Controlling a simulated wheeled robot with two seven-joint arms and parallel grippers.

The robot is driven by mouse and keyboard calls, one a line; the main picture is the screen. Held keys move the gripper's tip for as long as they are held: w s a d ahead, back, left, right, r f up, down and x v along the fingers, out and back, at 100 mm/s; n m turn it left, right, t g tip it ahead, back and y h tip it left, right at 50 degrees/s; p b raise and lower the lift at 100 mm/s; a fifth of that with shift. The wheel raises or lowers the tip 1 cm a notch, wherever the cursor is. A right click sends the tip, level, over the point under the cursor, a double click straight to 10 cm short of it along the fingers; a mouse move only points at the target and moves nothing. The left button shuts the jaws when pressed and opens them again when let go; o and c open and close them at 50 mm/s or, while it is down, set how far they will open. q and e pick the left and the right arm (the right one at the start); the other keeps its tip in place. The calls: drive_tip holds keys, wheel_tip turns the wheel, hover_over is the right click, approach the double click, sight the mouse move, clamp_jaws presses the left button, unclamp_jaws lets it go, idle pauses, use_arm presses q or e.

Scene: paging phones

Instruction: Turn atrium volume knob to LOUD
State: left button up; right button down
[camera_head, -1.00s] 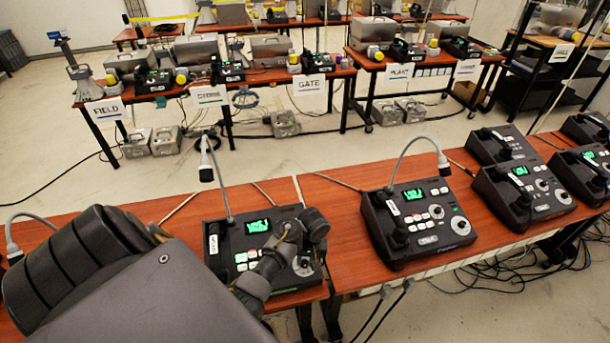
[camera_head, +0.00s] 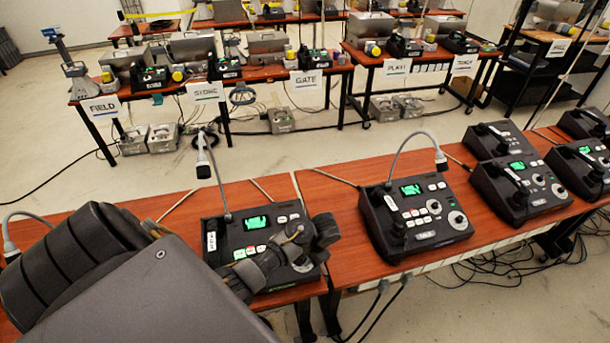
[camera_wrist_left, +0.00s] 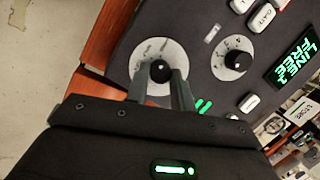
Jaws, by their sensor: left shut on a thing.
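The left wrist view shows a black knob (camera_wrist_left: 158,69) on a round white dial plate (camera_wrist_left: 148,51) of a dark desk console (camera_wrist_left: 200,75). My left gripper (camera_wrist_left: 160,76) has one finger on each side of this knob and is shut on it. The dial's markings are too small to read. A second black knob (camera_wrist_left: 237,60) on a white dial sits to its right, clear of the fingers. In the head view my left arm reaches over the near-left console (camera_head: 222,238) and hides much of its knob area. My right gripper is out of view.
A gooseneck microphone (camera_head: 204,165) rises behind this console. Another console (camera_head: 415,215) stands on the adjoining table to the right, with several more beyond it. Labelled tables stand across the floor.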

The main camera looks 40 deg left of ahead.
use_arm(q)
drive_tip(key=shift+m, duration=0.5)
drive_tip(key=o, duration=1)
drive_tip(key=v, duration=0.2)
drive_tip(key=shift+d+r, duration=0.2)
drive_tip(key=shift+r, duration=0.15)
drive_tip(key=w+d, duration=0.3)
drive_tip(key=d, duration=0.8)
drive_tip(key=shift+d, duration=0.3)
drive_tip(key=shift+w+r, duration=0.1)
drive_tip(key=shift+w, duration=0.05)
